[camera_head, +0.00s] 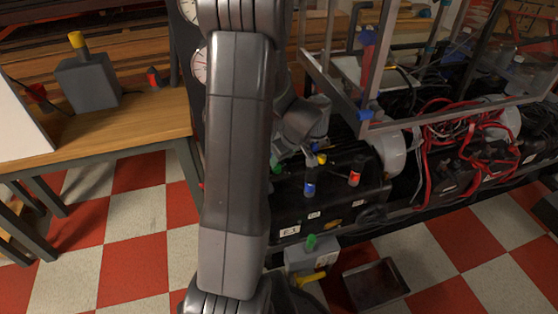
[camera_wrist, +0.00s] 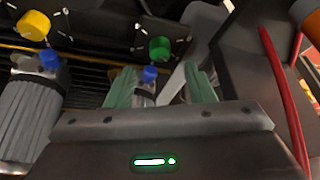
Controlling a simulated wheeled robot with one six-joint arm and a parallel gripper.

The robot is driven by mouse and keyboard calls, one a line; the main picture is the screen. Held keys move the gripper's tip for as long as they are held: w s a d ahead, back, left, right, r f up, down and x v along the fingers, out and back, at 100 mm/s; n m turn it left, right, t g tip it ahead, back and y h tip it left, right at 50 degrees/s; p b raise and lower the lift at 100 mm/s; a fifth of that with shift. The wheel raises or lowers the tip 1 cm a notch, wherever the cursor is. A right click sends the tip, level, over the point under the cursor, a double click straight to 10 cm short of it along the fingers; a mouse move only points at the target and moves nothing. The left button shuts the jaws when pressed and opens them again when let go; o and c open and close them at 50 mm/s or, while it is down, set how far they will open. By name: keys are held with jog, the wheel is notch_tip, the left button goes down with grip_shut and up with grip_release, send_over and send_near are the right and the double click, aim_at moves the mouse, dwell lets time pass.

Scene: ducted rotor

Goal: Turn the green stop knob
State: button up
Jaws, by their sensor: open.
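In the wrist view, a round green knob (camera_wrist: 159,48) shows just beyond my gripper (camera_wrist: 162,82), a little above the gap between its fingertips. My gripper's two pale green fingers are apart. A blue-capped part (camera_wrist: 149,75) shows between them; I cannot tell whether they touch it. In the head view, a green knob (camera_head: 311,242) stands on a small grey box (camera_head: 305,258) low at the front of the black machine (camera_head: 325,208). Another small green piece (camera_head: 276,165) shows beside my arm. I cannot tell which of these matches the wrist-view knob. My arm hides part of the machine.
A yellow knob (camera_wrist: 33,25) and a ribbed grey cylinder (camera_wrist: 30,112) are left in the wrist view. Blue (camera_head: 310,187) and red-topped (camera_head: 356,170) parts stand on the machine. Red cables (camera_head: 465,130) and a metal frame are at right. An open tray (camera_head: 375,285) lies low in front.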

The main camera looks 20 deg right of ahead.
jog(key=p+v, duration=0.1)
jog(key=v, duration=0.7)
jog(key=shift+p, duration=0.3)
jog(key=shift+w, duration=0.1)
